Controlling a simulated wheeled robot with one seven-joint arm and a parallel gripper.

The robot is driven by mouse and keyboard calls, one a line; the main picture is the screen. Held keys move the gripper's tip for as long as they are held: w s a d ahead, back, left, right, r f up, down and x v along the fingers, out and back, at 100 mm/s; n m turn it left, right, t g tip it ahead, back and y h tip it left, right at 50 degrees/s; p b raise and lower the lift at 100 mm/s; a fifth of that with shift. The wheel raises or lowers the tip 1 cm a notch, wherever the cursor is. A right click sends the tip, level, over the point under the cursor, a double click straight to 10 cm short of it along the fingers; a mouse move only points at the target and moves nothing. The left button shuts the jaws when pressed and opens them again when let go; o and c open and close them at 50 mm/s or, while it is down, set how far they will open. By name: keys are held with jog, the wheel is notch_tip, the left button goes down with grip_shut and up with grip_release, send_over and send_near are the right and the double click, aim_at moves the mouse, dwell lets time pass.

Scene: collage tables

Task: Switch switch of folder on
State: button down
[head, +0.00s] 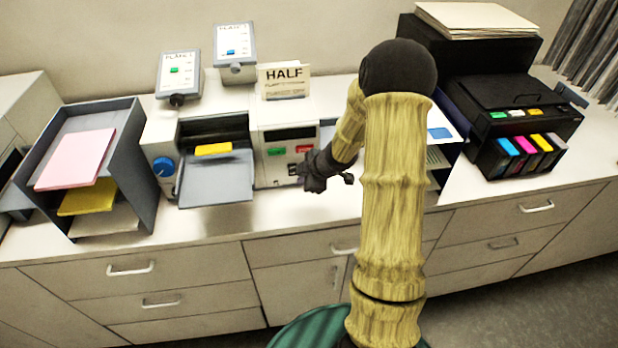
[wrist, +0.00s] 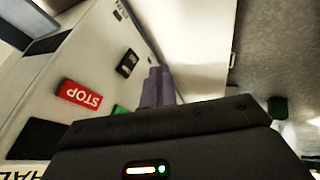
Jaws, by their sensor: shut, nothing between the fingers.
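The folder (head: 272,125) is a pale machine on the counter with a grey tray, a dark display, a green button (head: 277,151) and a red button (head: 304,149). A HALF card stands on it. In the wrist view its front panel appears turned, with the red STOP button (wrist: 79,94) and part of the green button (wrist: 121,109). A small black switch (wrist: 127,63) with a pale mark sits on the panel. My gripper (head: 298,173) is shut and empty at the lower front of the folder. Its fingertips (wrist: 158,72) are beside the switch; I cannot tell whether they touch the panel.
A grey sorter (head: 128,165) with pink and yellow paper stands left. A blue knob (head: 164,167) is on the folder's left side. A black printer (head: 520,115) with colored cartridges stands right. Two grey control boxes (head: 235,55) are behind. Drawer handles (head: 130,270) line the counter front.

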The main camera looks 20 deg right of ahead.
aim_at(292, 170)
jog(key=x, duration=0.3)
jog(key=shift+a+f, duration=0.1)
jog(key=shift+f, duration=0.05)
jog(key=w, duration=0.1)
jog(key=w+p, duration=0.2)
jog(key=shift+d+f, duration=0.1)
jog(key=shift+d, duration=0.15)
jog(key=shift+w+d+f+p, duration=0.15)
jog(key=shift+w+f+p, duration=0.1)
jog(key=shift+w+p, duration=0.3)
jog(key=shift+w, duration=0.1)
jog(key=shift+f+b, duration=0.15)
jog(key=shift+b, duration=0.15)
